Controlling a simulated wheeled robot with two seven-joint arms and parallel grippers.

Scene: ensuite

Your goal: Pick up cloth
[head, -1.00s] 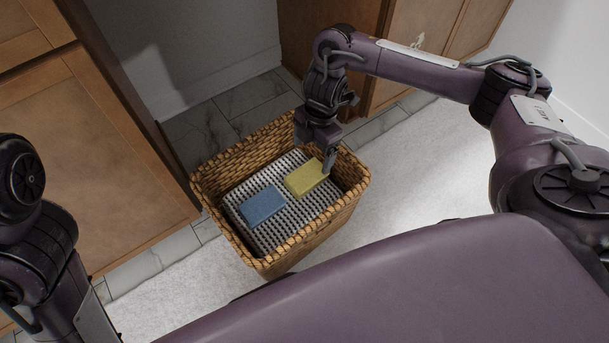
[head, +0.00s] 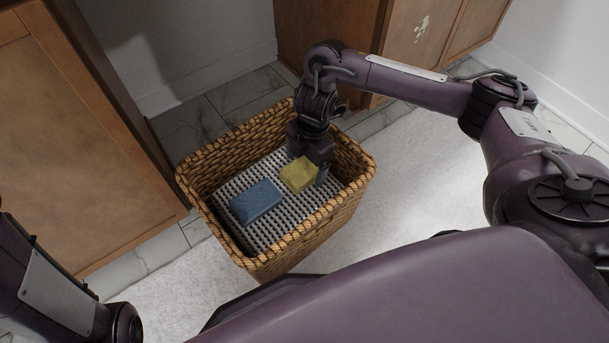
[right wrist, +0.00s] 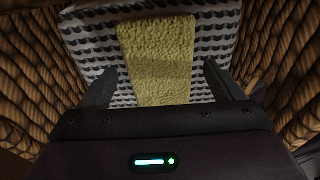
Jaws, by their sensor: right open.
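A yellow folded cloth or sponge (head: 298,174) and a blue one (head: 257,201) lie on a black-and-white patterned surface (head: 284,232) inside a wicker basket (head: 290,262). My right gripper (head: 309,176) reaches down into the basket at the yellow piece and hides part of it. In the right wrist view the yellow piece (right wrist: 160,60) lies between the two open fingers (right wrist: 158,82), with a gap on each side. The blue piece is out of the wrist view. Of my left arm only links show at the lower left; its gripper is out of view.
The basket's wicker walls (right wrist: 275,50) rise close on both sides of my right gripper. Wooden cabinets (head: 90,150) stand to the left and behind (head: 425,40). A pale rug (head: 410,160) lies around the basket.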

